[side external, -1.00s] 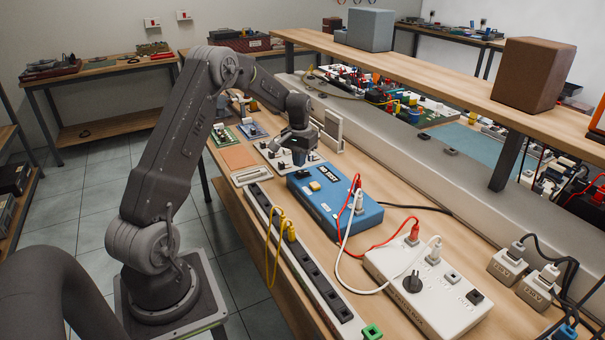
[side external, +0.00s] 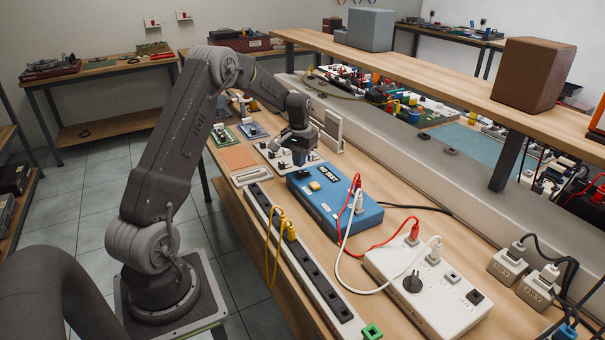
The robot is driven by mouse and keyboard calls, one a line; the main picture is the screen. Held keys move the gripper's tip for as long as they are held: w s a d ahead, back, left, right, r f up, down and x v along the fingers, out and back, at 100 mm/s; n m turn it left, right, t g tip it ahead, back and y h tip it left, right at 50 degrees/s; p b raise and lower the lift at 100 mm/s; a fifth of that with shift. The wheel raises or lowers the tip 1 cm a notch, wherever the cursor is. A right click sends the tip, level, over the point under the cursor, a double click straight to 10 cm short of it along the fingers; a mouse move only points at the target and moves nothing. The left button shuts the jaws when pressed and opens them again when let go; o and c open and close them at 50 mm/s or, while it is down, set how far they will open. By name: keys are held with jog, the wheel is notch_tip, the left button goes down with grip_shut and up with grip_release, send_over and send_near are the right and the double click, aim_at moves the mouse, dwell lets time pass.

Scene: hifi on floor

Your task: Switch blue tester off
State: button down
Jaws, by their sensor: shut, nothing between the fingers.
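The blue tester (side external: 335,207) is a blue box on the bench, with a dark label, a few small buttons or switches and red and white plugs at its right end. A yellowish switch or button (side external: 314,186) shows on its top; its position is too small to tell. My gripper (side external: 299,160) points down just beyond the tester's far left end, over a white panel (side external: 272,152) with small knobs. It is shut and empty. Its fingertips are small and dark, and I cannot tell whether they touch the panel.
A white box with a black knob (side external: 425,285) stands at the front right, joined to the tester by red and white cables. A long socket strip (side external: 318,278) with yellow leads lies along the near edge. A raised shelf (side external: 440,85) runs behind.

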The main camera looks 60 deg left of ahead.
aim_at(300, 172)
jog(key=shift+f, duration=1.35)
dwell(0.6)
jog(key=shift+r, duration=3.55)
